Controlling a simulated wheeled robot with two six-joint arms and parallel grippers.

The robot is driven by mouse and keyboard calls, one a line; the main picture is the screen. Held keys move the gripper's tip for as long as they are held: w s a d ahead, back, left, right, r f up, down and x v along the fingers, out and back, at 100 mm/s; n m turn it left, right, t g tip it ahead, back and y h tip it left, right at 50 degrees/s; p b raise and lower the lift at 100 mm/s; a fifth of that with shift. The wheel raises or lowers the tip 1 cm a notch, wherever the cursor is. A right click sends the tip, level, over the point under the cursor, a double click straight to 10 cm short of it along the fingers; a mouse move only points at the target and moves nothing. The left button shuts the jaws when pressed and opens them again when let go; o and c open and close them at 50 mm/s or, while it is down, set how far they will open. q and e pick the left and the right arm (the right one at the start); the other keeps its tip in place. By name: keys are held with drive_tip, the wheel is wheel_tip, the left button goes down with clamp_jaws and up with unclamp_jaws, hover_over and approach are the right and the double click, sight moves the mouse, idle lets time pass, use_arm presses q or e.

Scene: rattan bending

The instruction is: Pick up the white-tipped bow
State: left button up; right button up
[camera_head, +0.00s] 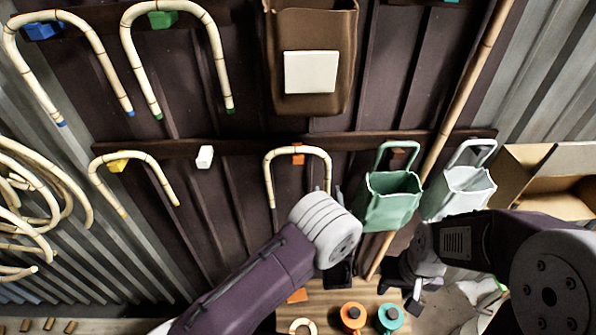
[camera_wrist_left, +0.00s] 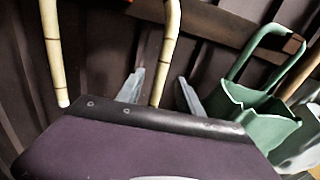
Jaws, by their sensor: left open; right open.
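A pale bow (camera_head: 298,152) hangs on an orange peg (camera_head: 298,160) in the lower row on the wall. Its legs point down, and in the left wrist view the bow (camera_wrist_left: 53,55) has a whitish left tip; its right tip is hard to see. My left gripper (camera_head: 325,191) is open at the bow's right leg. In the left wrist view, the right leg's lower end shows between the fingers of my left gripper (camera_wrist_left: 160,88); contact cannot be told. My right gripper (camera_head: 413,298) is open and low at the right, away from the bow. A white peg (camera_head: 205,157) is empty.
Blue-tipped (camera_head: 65,16), green-tipped (camera_head: 175,7) and yellow-tipped (camera_head: 133,156) bows hang left. A brown pouch (camera_head: 312,100) hangs above. Green (camera_head: 390,205) and white (camera_head: 462,192) containers and a long pole (camera_head: 465,85) are right. Orange (camera_head: 352,315) and teal (camera_head: 390,317) round items stand below.

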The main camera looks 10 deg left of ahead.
sight(327, 185)
use_arm(q)
drive_tip(key=shift+w+r+p, duration=0.1)
drive_tip(key=shift+w+p, duration=0.15)
drive_tip(key=shift+p, duration=0.1)
drive_tip(key=w, duration=0.1)
drive_tip(key=w+p, duration=0.2)
drive_tip(key=w, duration=0.1)
drive_tip(key=shift+a, duration=0.25)
drive_tip(key=shift+w+f, duration=0.3)
drive_tip(key=shift+f, duration=0.05)
drive_tip(key=shift+s+r, duration=0.1)
clamp_jaws()
